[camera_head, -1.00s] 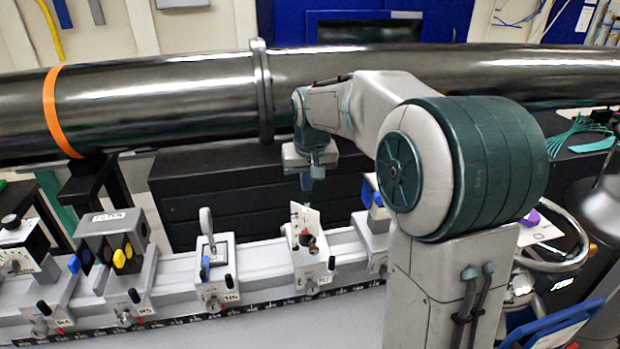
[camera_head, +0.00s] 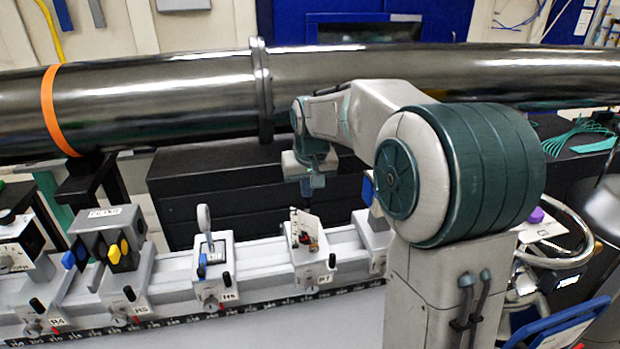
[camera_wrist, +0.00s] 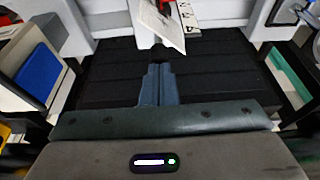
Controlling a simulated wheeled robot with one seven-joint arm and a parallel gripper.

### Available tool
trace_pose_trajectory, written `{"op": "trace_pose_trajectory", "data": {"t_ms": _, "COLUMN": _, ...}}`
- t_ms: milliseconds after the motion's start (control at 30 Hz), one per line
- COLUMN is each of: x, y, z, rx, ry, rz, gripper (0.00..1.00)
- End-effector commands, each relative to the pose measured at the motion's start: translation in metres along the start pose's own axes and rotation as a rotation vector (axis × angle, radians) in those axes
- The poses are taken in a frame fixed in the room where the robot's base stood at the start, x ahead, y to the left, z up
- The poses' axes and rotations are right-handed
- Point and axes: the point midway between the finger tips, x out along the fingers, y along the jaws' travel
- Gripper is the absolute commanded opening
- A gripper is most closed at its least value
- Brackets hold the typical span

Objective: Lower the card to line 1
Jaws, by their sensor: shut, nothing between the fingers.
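A white card (camera_head: 306,230) stands on a small carriage (camera_head: 318,266) on the bench rail, with small red and dark parts beside it. In the wrist view, the card (camera_wrist: 158,24) appears tilted, just beyond my fingertips. My gripper (camera_head: 311,188) points down above and slightly behind the card, with a visible gap in the head view. Its blue-grey fingers (camera_wrist: 158,56) are together and empty. Any line marks on the card or its mount are too small to read.
Neighbouring carriages hold a lens-like post (camera_head: 204,218) and a filter box (camera_head: 106,236) to the left. Another carriage with a blue part (camera_head: 368,190) stands close on the right. A large dark pipe (camera_head: 160,105) runs behind. A black cabinet (camera_head: 215,195) lies under it.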

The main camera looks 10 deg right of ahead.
Motion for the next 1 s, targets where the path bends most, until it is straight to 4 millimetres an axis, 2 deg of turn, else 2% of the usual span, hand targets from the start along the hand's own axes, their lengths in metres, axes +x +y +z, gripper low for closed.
{"op": "trace_pose_trajectory", "data": {"t_ms": 33, "x": 0.008, "y": 0.0, "z": 0.006, "rx": 0.0, "ry": -0.021, "rz": -0.001, "gripper": 0.0}}
{"op": "trace_pose_trajectory", "data": {"t_ms": 100, "x": 0.008, "y": 0.0, "z": 0.006, "rx": 0.0, "ry": -0.023, "rz": -0.001, "gripper": 0.0}}
{"op": "trace_pose_trajectory", "data": {"t_ms": 267, "x": -0.002, "y": 0.0, "z": 0.003, "rx": 0.0, "ry": -0.023, "rz": -0.001, "gripper": 0.0}}
{"op": "trace_pose_trajectory", "data": {"t_ms": 500, "x": -0.045, "y": -0.001, "z": -0.011, "rx": -0.001, "ry": -0.002, "rz": 0.0, "gripper": 0.0}}
{"op": "trace_pose_trajectory", "data": {"t_ms": 567, "x": -0.054, "y": 0.0, "z": -0.01, "rx": -0.001, "ry": 0.004, "rz": 0.001, "gripper": 0.0}}
{"op": "trace_pose_trajectory", "data": {"t_ms": 800, "x": -0.108, "y": 0.0, "z": -0.011, "rx": 0.0, "ry": 0.005, "rz": 0.0, "gripper": 0.0}}
{"op": "trace_pose_trajectory", "data": {"t_ms": 1000, "x": -0.134, "y": 0.0, "z": -0.011, "rx": -0.001, "ry": 0.003, "rz": 0.0, "gripper": 0.0}}
